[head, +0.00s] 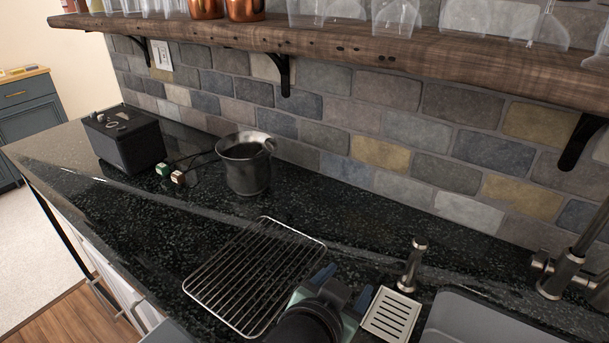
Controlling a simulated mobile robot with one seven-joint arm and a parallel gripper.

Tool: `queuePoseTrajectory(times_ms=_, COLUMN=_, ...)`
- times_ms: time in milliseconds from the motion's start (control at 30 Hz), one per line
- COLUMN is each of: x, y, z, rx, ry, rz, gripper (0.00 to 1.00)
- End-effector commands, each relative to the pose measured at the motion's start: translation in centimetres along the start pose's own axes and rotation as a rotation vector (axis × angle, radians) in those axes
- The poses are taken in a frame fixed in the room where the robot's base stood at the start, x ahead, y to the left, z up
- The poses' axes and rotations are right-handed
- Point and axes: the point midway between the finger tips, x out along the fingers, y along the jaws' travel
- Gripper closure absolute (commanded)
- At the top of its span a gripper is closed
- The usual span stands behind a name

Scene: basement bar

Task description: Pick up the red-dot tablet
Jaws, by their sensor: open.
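I cannot make out a red-dot tablet anywhere in the head view; it may be hidden behind my arm or too small to tell. My gripper (344,287) is at the bottom centre, seen from behind, with two blue fingers spread apart. No object shows between the fingers. It is over the dark speckled counter (355,215), between a wire rack (255,276) on its left and a white slotted dish (393,315) on its right. My arm hides the counter below it.
A metal pitcher (247,172), small green (162,169) and brown (178,177) blocks and a black box (123,140) stand at the back left. A soap pump (411,265), sink (475,322) and faucet (560,272) are at right. A wooden shelf (330,42) with glassware overhangs the back.

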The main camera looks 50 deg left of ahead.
Motion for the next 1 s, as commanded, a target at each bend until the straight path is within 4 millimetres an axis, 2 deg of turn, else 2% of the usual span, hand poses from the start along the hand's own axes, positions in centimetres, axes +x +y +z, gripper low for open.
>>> queuePoseTrajectory(times_ms=33, x=-1.7, y=-1.2, z=-0.3, rx=-0.010, ry=-0.069, rz=0.004, gripper=0.35)
queuePoseTrajectory(times_ms=200, x=-5.2, y=-3.0, z=3.1, rx=-0.038, ry=-0.272, rz=0.041, gripper=0.35)
queuePoseTrajectory(times_ms=400, x=-9.3, y=-3.8, z=6.3, rx=-0.079, ry=-0.445, rz=0.096, gripper=0.35)
queuePoseTrajectory(times_ms=533, x=-10.9, y=-3.7, z=7.5, rx=-0.097, ry=-0.504, rz=0.122, gripper=0.35)
queuePoseTrajectory(times_ms=633, x=-11.2, y=-3.6, z=8.2, rx=-0.103, ry=-0.527, rz=0.133, gripper=0.35)
queuePoseTrajectory(times_ms=700, x=-10.8, y=-3.5, z=8.8, rx=-0.105, ry=-0.532, rz=0.137, gripper=0.35)
queuePoseTrajectory(times_ms=1000, x=-6.3, y=-2.7, z=11.3, rx=-0.105, ry=-0.531, rz=0.136, gripper=0.35)
